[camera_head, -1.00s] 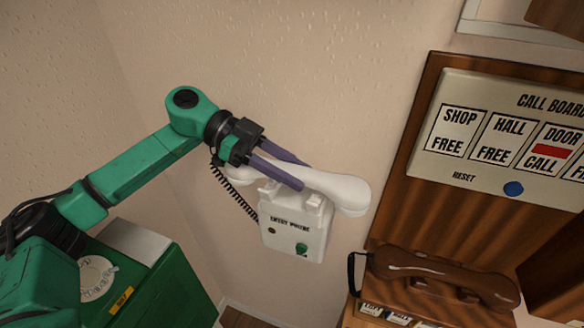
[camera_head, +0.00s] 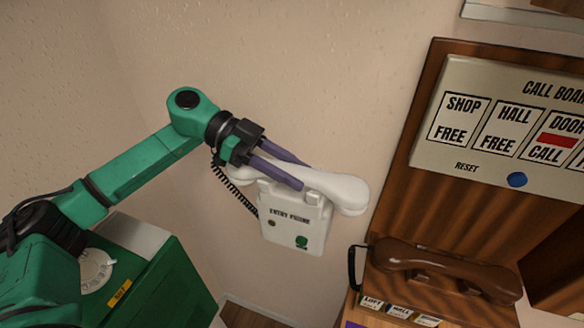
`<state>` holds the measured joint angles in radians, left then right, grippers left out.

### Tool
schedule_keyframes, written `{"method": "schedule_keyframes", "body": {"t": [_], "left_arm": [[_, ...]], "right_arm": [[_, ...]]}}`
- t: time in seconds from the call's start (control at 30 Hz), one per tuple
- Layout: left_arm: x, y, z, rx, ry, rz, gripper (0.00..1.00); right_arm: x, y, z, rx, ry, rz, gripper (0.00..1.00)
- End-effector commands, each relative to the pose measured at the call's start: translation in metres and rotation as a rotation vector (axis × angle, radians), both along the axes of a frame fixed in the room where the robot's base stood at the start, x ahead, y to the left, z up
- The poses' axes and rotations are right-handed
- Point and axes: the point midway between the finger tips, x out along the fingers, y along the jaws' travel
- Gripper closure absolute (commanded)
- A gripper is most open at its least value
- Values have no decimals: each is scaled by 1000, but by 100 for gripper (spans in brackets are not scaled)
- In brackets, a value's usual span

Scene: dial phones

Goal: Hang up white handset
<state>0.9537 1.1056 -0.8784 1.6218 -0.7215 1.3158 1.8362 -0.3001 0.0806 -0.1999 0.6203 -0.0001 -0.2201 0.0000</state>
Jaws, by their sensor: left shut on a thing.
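The white handset (camera_head: 335,190) lies across the top of the white entry phone (camera_head: 293,232) on the wall, at the centre of the head view. It appears to rest at the phone's cradle, but I cannot tell whether it is fully seated. My left gripper (camera_head: 304,176) has its two purple fingers around the middle of the handset and is shut on it. The handset's left end is partly hidden behind the gripper. A black coiled cord (camera_head: 236,192) hangs from the left end down to the phone. My right gripper is not in view.
A brown handset (camera_head: 440,264) lies on a wooden panel at the lower right. Above it is a call board (camera_head: 490,130) with a blue reset button (camera_head: 517,180). A green box with a white dial (camera_head: 97,270) stands at the lower left. The wall above the entry phone is clear.

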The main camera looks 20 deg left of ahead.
Motion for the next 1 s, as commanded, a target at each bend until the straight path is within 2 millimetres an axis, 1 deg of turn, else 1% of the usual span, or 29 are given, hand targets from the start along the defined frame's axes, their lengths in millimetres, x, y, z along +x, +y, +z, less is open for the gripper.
{"method": "schedule_keyframes", "body": {"t": [0.23, 0.27, 0.3, 0.33, 0.63, 0.73, 0.87, 1.0], "left_arm": [[0, 0, -1, 0, 0, 0, 100], [0, 0, -1, 0, 0, 0, 53], [0, 0, -1, 0, 0, 0, 37], [0, 0, -1, 0, 0, 0, 26], [0, 0, -2, 1, 1, -1, 25], [1, 5, -1, 2, 0, 1, 25], [2, 21, 5, 1, 0, 3, 25], [4, 50, 17, 0, -2, 5, 25]], "right_arm": [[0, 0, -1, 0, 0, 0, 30], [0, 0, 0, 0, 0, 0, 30], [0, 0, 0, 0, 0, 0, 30], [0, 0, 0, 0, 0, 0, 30], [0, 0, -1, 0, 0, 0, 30], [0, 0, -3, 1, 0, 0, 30], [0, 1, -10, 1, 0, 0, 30], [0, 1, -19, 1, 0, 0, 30]]}}
